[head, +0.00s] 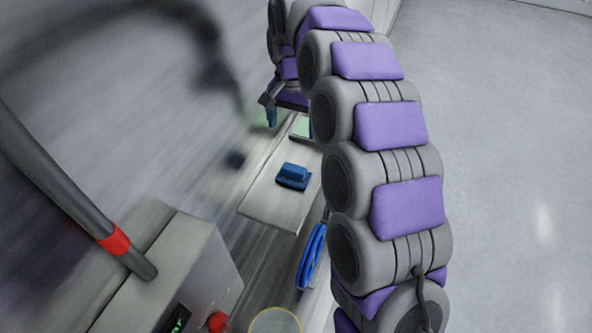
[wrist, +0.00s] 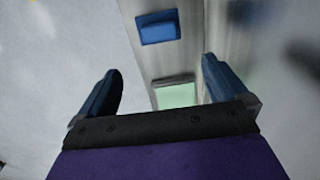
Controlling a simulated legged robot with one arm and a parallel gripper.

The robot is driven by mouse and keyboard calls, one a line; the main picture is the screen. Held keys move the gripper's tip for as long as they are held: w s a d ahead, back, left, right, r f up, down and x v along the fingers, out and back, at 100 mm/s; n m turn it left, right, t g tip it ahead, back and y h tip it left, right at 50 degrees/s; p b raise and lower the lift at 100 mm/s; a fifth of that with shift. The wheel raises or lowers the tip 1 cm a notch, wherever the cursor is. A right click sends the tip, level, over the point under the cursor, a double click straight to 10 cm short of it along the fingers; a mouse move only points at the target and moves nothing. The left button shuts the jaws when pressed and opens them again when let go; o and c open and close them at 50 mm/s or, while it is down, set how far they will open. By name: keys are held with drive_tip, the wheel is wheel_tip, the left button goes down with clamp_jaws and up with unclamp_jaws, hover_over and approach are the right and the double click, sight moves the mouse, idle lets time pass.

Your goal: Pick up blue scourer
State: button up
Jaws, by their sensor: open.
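The blue scourer (head: 293,176) lies on a pale flat shelf (head: 268,207) in the middle of the head view. In the wrist view the blue scourer (wrist: 158,28) shows near the top, ahead of the fingers and on a pale surface. My gripper (wrist: 158,85) is open and empty, with its two blue fingers spread apart. The scourer is beyond the fingertips and not touching them. In the head view my gripper (head: 270,116) is partly hidden by my arm, up and left of the scourer.
A grey machine box (head: 180,270) with a red button (head: 217,322) stands at the lower left. A dark pole with a red band (head: 114,240) rises from it. A coiled blue hose (head: 312,257) hangs below the shelf. Open floor (head: 500,150) lies on the right.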

wheel_tip(320, 180, down, 5)
drive_tip(key=a, duration=0.2)
hover_over(293, 167)
drive_tip(key=f, duration=0.4)
drive_tip(key=d+f, duration=0.1)
drive_tip(key=f, duration=0.1)
drive_tip(key=shift+a+f, duration=0.35)
drive_tip(key=f, duration=0.2)
drive_tip(key=a+f, duration=0.1)
drive_tip(key=f, duration=0.1)
drive_tip(key=shift+s+f+p, duration=0.1)
drive_tip(key=shift+f+p, duration=0.1)
drive_tip(key=shift+p, duration=0.2)
drive_tip(key=shift+d+f, duration=0.2)
drive_tip(key=shift+d, duration=0.6)
drive_tip(key=shift+c, duration=1.4)
drive_tip(key=shift+a, duration=0.65)
drive_tip(key=c, duration=0.7)
drive_tip(key=shift+d, duration=0.25)
